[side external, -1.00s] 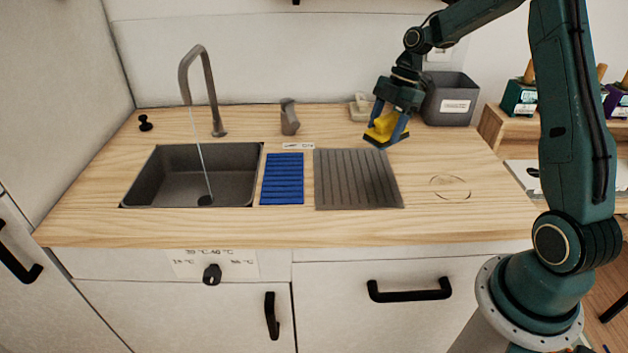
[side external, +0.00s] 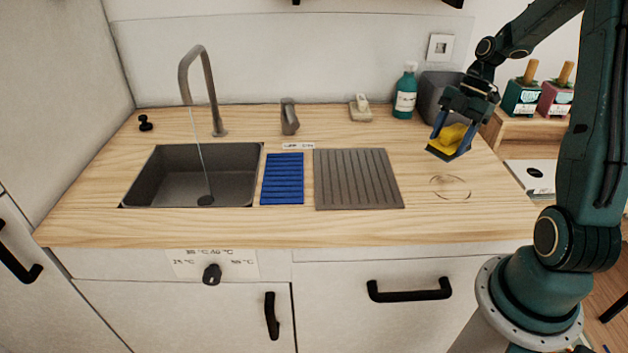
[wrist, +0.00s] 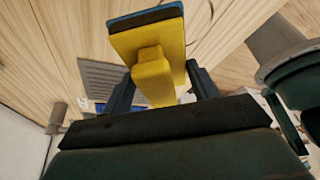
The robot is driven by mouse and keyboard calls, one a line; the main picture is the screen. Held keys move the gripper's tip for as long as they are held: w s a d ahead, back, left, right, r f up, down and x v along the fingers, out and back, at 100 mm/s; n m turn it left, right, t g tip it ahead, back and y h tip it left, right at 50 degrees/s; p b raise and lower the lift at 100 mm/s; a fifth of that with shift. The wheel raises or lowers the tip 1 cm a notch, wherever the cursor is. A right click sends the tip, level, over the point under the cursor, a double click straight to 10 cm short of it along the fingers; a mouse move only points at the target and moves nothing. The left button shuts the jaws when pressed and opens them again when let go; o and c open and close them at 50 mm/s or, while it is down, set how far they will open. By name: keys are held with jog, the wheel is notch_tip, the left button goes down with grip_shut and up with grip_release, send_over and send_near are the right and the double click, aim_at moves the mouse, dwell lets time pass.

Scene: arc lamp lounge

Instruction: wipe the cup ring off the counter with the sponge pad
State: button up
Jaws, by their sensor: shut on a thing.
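My gripper (side external: 447,149) is shut on the yellow sponge pad (side external: 453,138) and holds it above the right part of the counter. In the wrist view the sponge pad (wrist: 152,62) shows a yellow grip block and body with a blue-grey layer at its far side, between my two fingers. The cup ring (side external: 450,187) is a thin brown broken circle on the wooden counter (side external: 350,228), right of the ribbed drainer. The sponge pad is behind the ring in the side view, apart from it. Part of a ring line (wrist: 208,22) shows beside the pad in the wrist view.
The grey ribbed drainer (side external: 358,180), blue ribbed mat (side external: 283,180) and sink (side external: 150,180) with running tap (side external: 213,95) lie to the left. A teal bottle (side external: 405,95), a small beige dish (side external: 360,108) and a grey bin (side external: 432,98) stand at the back.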

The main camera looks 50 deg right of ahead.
jog(key=shift+f, duration=3.9)
jog(key=shift+s+a+r, duration=0.2)
jog(key=shift+s+a, duration=0.05)
jog(key=shift+c, duration=0.4)
jog(key=shift+s+a+f, duration=0.25)
jog(key=shift+s+a, duration=0.3)
jog(key=shift+s, duration=0.05)
jog(key=shift+s+a, duration=2.5)
jog(key=shift+a, duration=0.05)
jog(key=shift+w+d, duration=3.4)
jog(key=shift+d, duration=0.1)
jog(key=shift+s+d, duration=0.2)
jog(key=shift+s, duration=0.75)
jog(key=shift+s+a, duration=3.1)
jog(key=shift+w+d, duration=3.2)
jog(key=shift+w, duration=0.05)
jog(key=shift+w+d+r, duration=0.1)
jog(key=shift+w+d, duration=0.1)
jog(key=shift+d, duration=0.05)
jog(key=shift+a+r, duration=0.1)
jog(key=shift+r, duration=3.9)
